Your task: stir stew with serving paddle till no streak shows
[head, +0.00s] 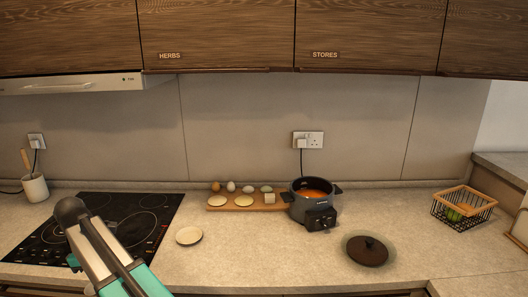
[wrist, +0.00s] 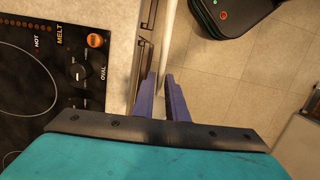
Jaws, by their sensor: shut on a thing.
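Orange-red stew (head: 312,189) fills a dark electric pot (head: 300,212) at the back of the counter, right of centre in the head view. At this size I cannot tell whether it has a streak. My gripper (wrist: 160,77) shows in the wrist view in front of the counter edge beside the hob. The gripper's fingers are hidden in the head view. I make out no serving paddle on the counter.
A small plate (head: 189,236), the black hob (head: 130,208), a utensil jar (head: 35,187) and a wire basket (head: 464,220) stand around. The front middle counter is clear.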

